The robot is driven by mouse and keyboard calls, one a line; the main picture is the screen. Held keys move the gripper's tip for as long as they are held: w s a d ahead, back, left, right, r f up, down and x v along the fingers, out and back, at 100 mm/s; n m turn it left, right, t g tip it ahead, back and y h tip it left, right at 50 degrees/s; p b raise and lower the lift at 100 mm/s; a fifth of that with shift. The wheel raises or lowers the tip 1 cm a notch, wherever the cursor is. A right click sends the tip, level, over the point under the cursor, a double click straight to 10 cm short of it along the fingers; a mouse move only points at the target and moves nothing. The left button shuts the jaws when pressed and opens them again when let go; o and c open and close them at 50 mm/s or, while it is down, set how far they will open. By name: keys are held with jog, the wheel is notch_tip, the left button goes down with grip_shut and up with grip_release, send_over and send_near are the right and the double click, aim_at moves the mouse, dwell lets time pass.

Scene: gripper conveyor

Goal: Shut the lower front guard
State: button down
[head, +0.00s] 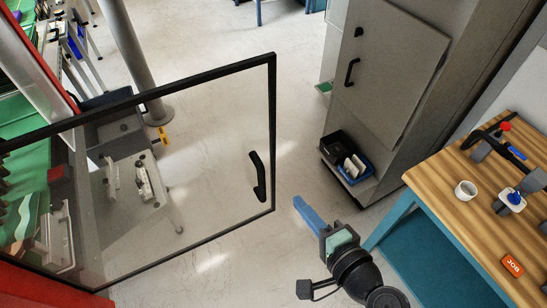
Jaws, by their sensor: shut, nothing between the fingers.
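The front guard (190,215) is a clear panel in a black frame. It stands swung out from the red-edged machine at the left, over the floor. Its black handle (258,176) is near the free edge at the right. My gripper (300,205) has blue fingers that are shut with nothing between them. It is just right of the guard's lower free corner in the picture, below and right of the handle. I cannot tell its distance from the frame; no contact is visible.
A grey cabinet (398,50) with black and blue bins (352,172) at its base stands at the back right. A wooden table (440,185) holding a white cup (466,190) is at the right. A grey pillar (128,50) stands behind the guard. Floor between guard and cabinet is clear.

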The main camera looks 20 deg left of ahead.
aim_at(264, 160)
jog(key=p+x, duration=0.1)
jog(key=x, duration=0.3)
jog(key=p+x, duration=0.1)
jog(key=x, duration=0.3)
jog(key=r+p+x, duration=0.1)
jog(key=x, duration=0.4)
jog(key=shift+a+r+p, duration=0.1)
jog(key=shift+a+p, duration=0.1)
jog(key=shift+p, duration=0.2)
jog(key=shift+w+a, duration=0.1)
jog(key=shift+a, duration=0.05)
